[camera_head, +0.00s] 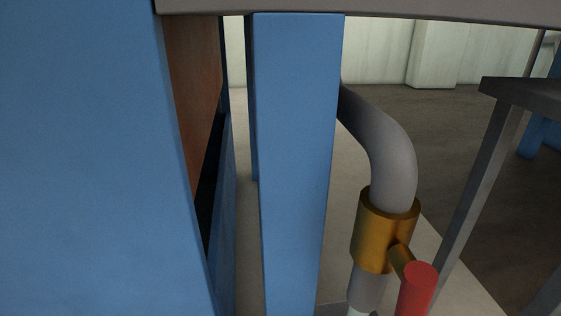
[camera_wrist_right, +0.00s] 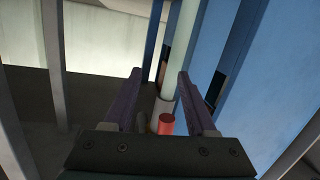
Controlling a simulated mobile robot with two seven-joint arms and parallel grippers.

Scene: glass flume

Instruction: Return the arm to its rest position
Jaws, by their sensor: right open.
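My right gripper (camera_wrist_right: 159,74) is open in the right wrist view, with its two dark purple fingers apart and nothing held. A red valve handle (camera_wrist_right: 166,124) shows in the gap between the fingers, low in that view; I cannot tell how far it is from them. In the head view the red handle (camera_head: 417,288) sticks out from a brass valve body (camera_head: 384,232) on a grey bent pipe (camera_head: 385,142). Neither gripper shows in the head view.
A wide blue panel (camera_head: 85,160) and a blue post (camera_head: 295,160) stand close at the left and middle of the head view. A grey beam (camera_head: 400,12) crosses the top. A dark grey stand (camera_head: 480,185) is at right, with open floor (camera_head: 440,130) behind the pipe.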

